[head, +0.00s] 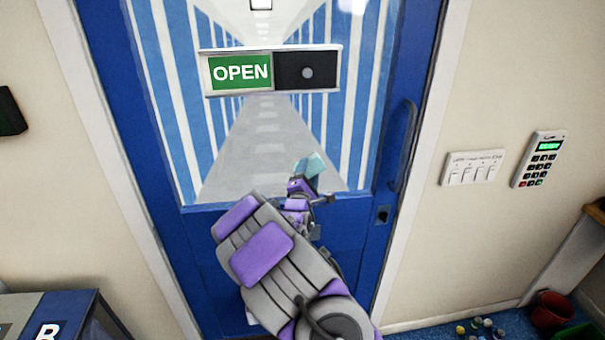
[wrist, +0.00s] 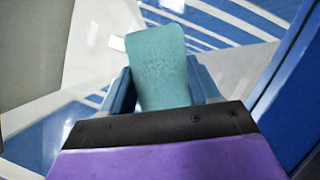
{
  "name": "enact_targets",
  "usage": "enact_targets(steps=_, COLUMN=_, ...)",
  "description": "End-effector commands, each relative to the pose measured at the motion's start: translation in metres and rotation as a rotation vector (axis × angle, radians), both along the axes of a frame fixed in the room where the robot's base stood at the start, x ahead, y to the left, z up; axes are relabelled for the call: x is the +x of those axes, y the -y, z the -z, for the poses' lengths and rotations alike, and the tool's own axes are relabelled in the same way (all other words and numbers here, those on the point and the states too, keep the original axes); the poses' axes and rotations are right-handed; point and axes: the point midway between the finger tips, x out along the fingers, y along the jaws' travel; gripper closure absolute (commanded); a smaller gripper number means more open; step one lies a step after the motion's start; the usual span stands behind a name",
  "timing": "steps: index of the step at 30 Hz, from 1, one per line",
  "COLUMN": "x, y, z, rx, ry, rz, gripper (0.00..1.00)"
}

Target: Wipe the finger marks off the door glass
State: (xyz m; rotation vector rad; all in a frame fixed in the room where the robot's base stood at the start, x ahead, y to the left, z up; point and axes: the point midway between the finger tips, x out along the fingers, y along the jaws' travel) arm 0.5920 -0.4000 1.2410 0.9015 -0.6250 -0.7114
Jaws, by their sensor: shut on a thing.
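The blue door (head: 345,235) has a large glass pane (head: 240,165) through which a striped corridor shows. I cannot make out finger marks on the glass in either view. My gripper (head: 306,178) is in front of the lower right part of the pane. It is shut on a teal cloth or pad (head: 314,163). In the wrist view the teal pad (wrist: 160,70) sticks out between the two blue fingers of my gripper (wrist: 160,92). Whether the pad touches the glass is not clear.
An OPEN sign (head: 241,72) with a dark slider spans the upper pane. A door handle (head: 405,145) stands out at the right. A switch plate (head: 472,167) and keypad (head: 540,158) are on the right wall. A red bucket (head: 552,308) stands lower right.

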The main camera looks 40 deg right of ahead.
Motion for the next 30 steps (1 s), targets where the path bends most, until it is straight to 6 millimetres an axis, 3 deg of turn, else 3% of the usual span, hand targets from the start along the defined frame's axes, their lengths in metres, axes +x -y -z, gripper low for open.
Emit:
enact_targets(steps=7, x=0.005, y=-0.004, z=0.000, rx=-0.002, ry=0.001, rz=-0.002, gripper=0.88)
enact_targets(steps=20, x=0.021, y=-0.034, z=-0.001, rx=-0.001, ry=0.001, rz=-0.004, gripper=0.88)
enact_targets(steps=30, x=0.021, y=-0.034, z=0.000, rx=0.000, ry=0.000, rz=-0.001, gripper=0.88)
